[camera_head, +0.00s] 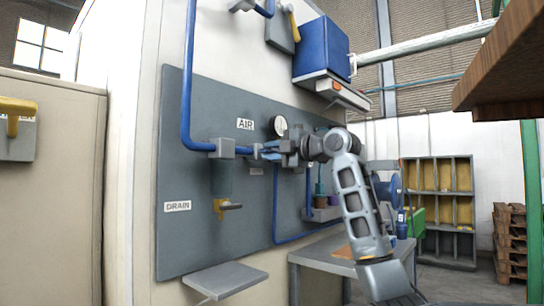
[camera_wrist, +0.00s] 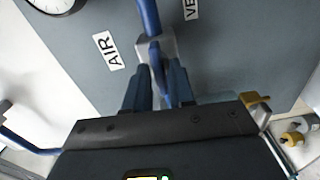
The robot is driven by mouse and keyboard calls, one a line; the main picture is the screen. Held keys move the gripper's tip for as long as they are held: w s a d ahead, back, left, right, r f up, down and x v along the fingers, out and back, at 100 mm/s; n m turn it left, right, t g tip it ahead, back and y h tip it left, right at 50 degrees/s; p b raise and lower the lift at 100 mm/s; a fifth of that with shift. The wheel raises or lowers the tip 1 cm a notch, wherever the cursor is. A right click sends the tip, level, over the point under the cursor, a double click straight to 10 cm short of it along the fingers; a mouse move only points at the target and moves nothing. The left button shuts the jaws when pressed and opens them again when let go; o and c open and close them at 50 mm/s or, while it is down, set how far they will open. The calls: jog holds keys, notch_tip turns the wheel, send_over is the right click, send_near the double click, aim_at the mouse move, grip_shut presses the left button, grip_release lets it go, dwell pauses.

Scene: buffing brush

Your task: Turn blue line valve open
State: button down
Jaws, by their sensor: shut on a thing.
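The blue air line (camera_head: 187,80) runs down the grey panel and bends right into a grey block beneath the AIR label (camera_head: 245,123). In the wrist view the blue line (camera_wrist: 148,17) enters a grey valve body (camera_wrist: 142,47). A blue valve handle (camera_wrist: 155,54) extends from the body toward me, between the fingers. My gripper (camera_wrist: 160,80) is shut on this handle; the fingers hide part of it. In the head view my gripper (camera_head: 268,152) reaches the line from the right, and the handle is mostly hidden there.
A round gauge (camera_head: 280,125) sits just above my gripper. A yellow drain valve (camera_head: 220,207) hangs below the grey block, above a small shelf (camera_head: 225,280). A workbench (camera_head: 340,256) stands under my arm. A wooden edge (camera_head: 510,65) juts in at upper right.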

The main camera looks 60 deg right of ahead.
jog(key=shift+f+n, duration=0.1)
jog(key=shift+n, duration=0.4)
jog(key=c, duration=1.2)
grip_release()
jog(key=v, duration=0.7)
jog(key=shift+s+a, duration=0.1)
jog(key=shift+s, duration=0.3)
